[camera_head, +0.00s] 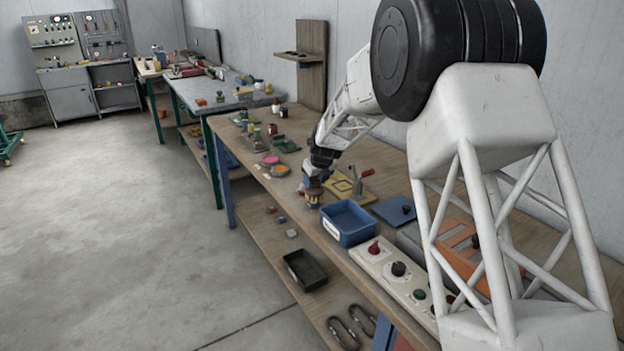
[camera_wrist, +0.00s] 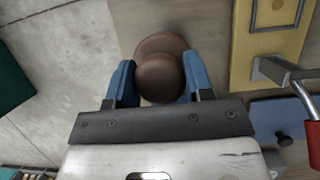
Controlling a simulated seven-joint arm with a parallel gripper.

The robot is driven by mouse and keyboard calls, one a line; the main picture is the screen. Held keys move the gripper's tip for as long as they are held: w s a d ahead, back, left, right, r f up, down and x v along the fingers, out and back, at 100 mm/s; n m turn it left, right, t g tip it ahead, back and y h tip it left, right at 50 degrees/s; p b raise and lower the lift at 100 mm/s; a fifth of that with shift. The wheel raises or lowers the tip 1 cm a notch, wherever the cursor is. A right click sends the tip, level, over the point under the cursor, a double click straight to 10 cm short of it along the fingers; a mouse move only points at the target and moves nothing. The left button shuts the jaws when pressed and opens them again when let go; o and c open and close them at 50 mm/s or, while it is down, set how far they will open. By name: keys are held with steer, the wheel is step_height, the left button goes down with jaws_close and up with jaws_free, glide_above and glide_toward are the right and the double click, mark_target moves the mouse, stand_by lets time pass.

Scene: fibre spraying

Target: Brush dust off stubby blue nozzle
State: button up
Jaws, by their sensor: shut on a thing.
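My gripper (camera_head: 313,183) is low over the front edge of the wooden bench. In the wrist view its two blue fingers (camera_wrist: 160,88) are closed on either side of a brown, round-topped brush (camera_wrist: 160,76). In the head view the brush (camera_head: 314,198) points down below the fingers, with a tan lower part. I cannot tell whether its lower end touches anything. I cannot make out a stubby blue nozzle in either view; the area under the brush is hidden.
A yellow plate (camera_head: 340,183) with a red-handled clamp (camera_head: 362,181) is just behind the gripper. A blue bin (camera_head: 348,223) stands close on the right, with a blue plate (camera_head: 393,209) beyond. A control box (camera_head: 395,272) is nearer. Pink and orange discs (camera_head: 279,170) lie left.

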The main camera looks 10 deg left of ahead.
steer(key=shift+s+d, duration=0.75)
steer(key=shift+s, duration=0.05)
steer(key=shift+f, duration=0.15)
steer(key=shift+w+a, duration=1.75)
steer(key=shift+r, duration=0.3)
steer(key=shift+r, duration=2.85)
steer(key=shift+r, duration=1.5)
